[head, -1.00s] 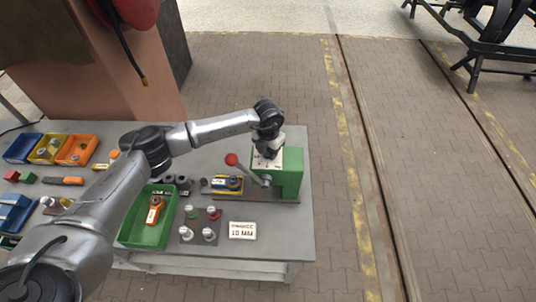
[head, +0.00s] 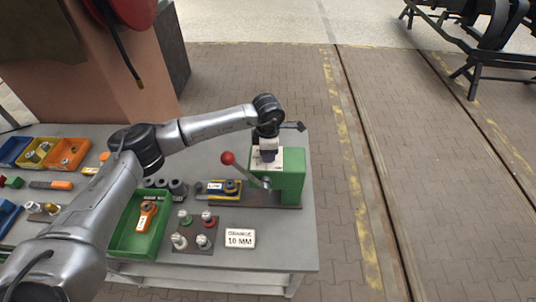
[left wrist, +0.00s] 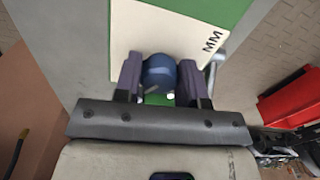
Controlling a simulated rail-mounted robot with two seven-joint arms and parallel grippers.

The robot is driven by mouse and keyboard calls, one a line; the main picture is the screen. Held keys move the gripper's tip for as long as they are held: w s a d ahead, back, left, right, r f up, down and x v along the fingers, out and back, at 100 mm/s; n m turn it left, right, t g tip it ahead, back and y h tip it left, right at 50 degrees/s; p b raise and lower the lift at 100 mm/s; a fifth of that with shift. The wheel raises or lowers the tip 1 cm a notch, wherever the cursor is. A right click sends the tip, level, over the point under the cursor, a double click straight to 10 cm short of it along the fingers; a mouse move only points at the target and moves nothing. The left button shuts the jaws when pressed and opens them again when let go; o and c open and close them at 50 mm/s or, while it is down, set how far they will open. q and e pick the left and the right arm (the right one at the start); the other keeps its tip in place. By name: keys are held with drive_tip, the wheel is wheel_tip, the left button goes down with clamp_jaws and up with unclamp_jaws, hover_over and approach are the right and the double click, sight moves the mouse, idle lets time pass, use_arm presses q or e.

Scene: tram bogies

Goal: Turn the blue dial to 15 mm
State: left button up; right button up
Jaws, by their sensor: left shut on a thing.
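The blue dial (left wrist: 159,73) sits on the pale scale plate (left wrist: 125,35) on top of the green block (head: 289,183) at the table's right side. My left gripper (head: 267,158) reaches down onto the plate from above. In the left wrist view its two purple fingers (left wrist: 160,82) are shut on the dial, one on each side. Only "MM" of the plate's writing can be read there; the dial's setting cannot be told. In the head view the gripper hides the dial. My right gripper is not in view.
A lever with a red ball (head: 227,158) stands left of the green block. A white card (head: 240,238) reads "ORANGE 10 MM". A green tray (head: 121,249) holds an orange-handled part. Several knobs stand on a dark plate (head: 191,247). Open paving lies right of the table.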

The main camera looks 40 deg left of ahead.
use_arm(q)
drive_tip(key=shift+r+m+b, duration=0.1)
drive_tip(key=shift+m+b, duration=0.45)
drive_tip(key=shift+m, duration=0.65)
drive_tip(key=shift+d, duration=0.1)
drive_tip(key=o, duration=0.9)
drive_tip(key=shift+r+b, duration=0.9)
drive_tip(key=shift+r, duration=5.95)
